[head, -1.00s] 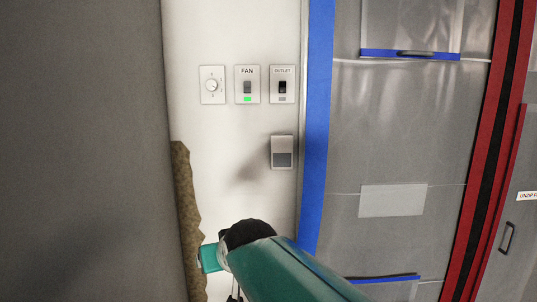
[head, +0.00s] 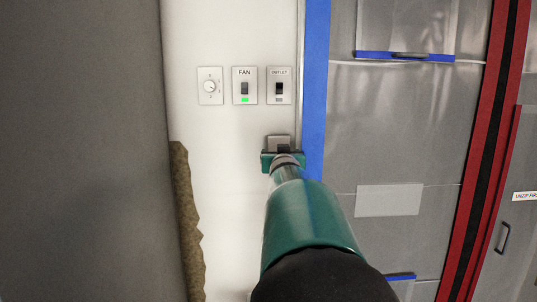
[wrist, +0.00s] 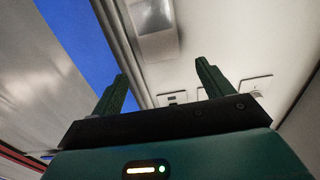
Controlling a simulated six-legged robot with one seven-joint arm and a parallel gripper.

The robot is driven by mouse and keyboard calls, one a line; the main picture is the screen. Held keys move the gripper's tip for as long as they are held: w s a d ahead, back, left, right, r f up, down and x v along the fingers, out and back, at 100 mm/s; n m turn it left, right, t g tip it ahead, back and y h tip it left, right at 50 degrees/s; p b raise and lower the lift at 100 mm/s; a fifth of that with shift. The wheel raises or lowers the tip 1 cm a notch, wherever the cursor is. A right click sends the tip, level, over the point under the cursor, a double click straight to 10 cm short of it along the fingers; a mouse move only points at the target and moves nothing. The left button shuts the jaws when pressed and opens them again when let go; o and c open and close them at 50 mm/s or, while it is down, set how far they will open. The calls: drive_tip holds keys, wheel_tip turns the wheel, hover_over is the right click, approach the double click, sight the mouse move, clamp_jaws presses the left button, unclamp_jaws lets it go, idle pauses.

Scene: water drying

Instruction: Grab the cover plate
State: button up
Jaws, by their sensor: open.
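The cover plate (head: 279,140) is a small light grey box on the white wall, below the outlet switch. Only its upper part shows in the head view; my gripper hides the rest. In the wrist view the cover plate (wrist: 152,25) is at the top, beyond the fingertips. My gripper (head: 283,156) is in front of the plate's lower part. In the wrist view my gripper (wrist: 162,69) has its two dark green fingers wide apart, with nothing between them. The fingers look short of the plate.
A dial (head: 210,86), a fan switch (head: 244,86) with a green light and an outlet switch (head: 279,86) are above. Blue tape (head: 315,90) and plastic sheeting (head: 395,125) are at right. A grey surface (head: 80,150) and a ragged brown edge (head: 184,215) are at left.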

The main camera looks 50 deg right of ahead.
sight(273, 140)
drive_tip(key=x, duration=1)
drive_tip(key=shift+c, duration=0.5)
drive_tip(key=c, duration=0.6)
